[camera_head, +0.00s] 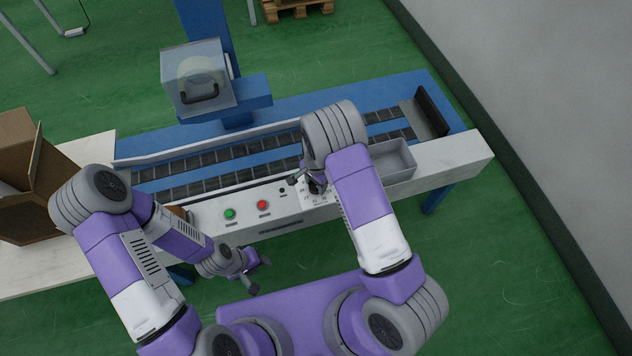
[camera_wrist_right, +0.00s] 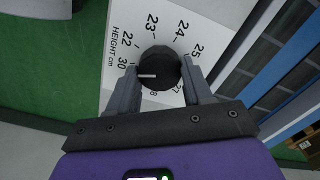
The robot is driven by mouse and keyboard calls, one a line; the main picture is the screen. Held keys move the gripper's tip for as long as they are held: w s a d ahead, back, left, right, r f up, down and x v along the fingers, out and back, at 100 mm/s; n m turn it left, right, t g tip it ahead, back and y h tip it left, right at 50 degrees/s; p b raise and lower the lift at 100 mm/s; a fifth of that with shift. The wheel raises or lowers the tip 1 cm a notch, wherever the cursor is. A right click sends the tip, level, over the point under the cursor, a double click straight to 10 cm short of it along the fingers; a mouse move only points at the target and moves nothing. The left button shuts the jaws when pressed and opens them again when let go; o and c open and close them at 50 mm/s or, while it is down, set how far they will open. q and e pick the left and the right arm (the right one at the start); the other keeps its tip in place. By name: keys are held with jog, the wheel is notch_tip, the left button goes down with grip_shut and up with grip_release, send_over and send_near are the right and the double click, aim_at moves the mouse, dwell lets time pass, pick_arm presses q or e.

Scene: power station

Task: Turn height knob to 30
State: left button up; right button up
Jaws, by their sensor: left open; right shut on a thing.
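The height knob (camera_wrist_right: 160,68) is a round black knob on a white dial plate (camera_wrist_right: 117,85) marked HEIGHT cm. Its white pointer line points left, near the 30 and slightly below it; a finger partly covers the scale there. My right gripper (camera_wrist_right: 162,88) is shut on the knob, one finger on each side. In the head view the right gripper (camera_head: 311,184) is at the front panel, and my arm partly hides the dial. My left gripper (camera_head: 254,273) is open and empty, in front of the bench's front edge.
A green button (camera_head: 229,214) and a red button (camera_head: 262,205) sit on the panel left of the dial. A grey tray (camera_head: 396,160) is right of my right arm. The conveyor (camera_head: 215,172) runs behind. A cardboard box (camera_head: 20,150) stands at left.

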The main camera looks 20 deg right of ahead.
jog(key=o, duration=1)
jog(key=shift+o, duration=0.2)
notch_tip(320, 180, up, 8)
jog(key=shift+f+p, duration=0.2)
jog(key=shift+p, duration=1)
